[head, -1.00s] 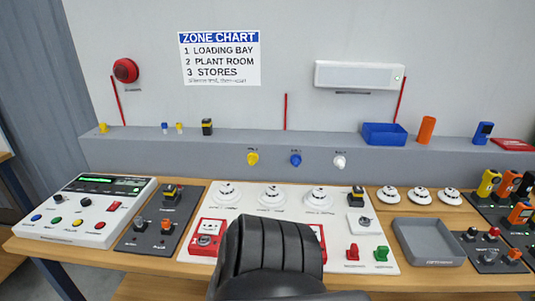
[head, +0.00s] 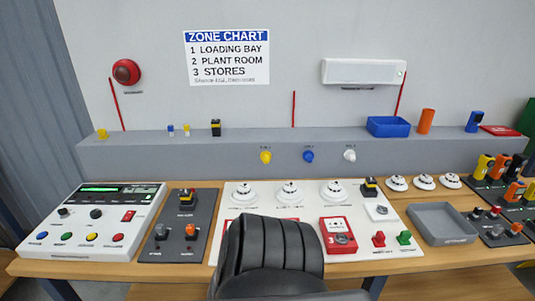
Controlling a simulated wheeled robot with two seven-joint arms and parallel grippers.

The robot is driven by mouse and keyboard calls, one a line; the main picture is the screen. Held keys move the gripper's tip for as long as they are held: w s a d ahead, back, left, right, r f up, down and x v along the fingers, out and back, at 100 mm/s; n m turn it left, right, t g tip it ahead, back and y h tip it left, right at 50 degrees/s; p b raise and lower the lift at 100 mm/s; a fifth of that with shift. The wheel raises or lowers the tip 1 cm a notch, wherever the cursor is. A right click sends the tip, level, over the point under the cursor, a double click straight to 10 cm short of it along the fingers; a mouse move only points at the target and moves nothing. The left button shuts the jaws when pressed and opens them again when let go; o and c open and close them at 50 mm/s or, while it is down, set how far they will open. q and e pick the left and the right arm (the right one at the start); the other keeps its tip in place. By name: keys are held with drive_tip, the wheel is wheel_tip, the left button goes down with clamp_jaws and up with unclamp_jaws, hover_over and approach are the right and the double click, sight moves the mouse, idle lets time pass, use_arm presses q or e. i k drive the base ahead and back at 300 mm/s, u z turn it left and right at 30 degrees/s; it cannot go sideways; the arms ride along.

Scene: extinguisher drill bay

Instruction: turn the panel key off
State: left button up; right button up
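The white fire panel (head: 73,240) stands at the left end of the bench. It has a lit green display (head: 102,188), a red rocker switch (head: 129,215) and a row of blue, green, yellow and red buttons along its front. Two small dark round controls, a left one (head: 64,212) and a right one (head: 96,214), sit below the display. I cannot tell which is the key or how it is turned. Neither of my grippers is in view. A black ribbed part of my own body covers the bottom middle and hides part of the white board.
A dark switch plate (head: 175,248) lies just right of the panel. The white board (head: 300,208) carries detectors and red call points, one partly hidden. A grey tray (head: 443,240) is farther right. A grey ledge (head: 190,155) runs behind the bench (head: 115,268).

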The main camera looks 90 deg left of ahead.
sight(62, 212)
drive_tip(key=u, duration=0.05)
drive_tip(key=k, duration=1.4)
drive_tip(key=u, duration=2.25)
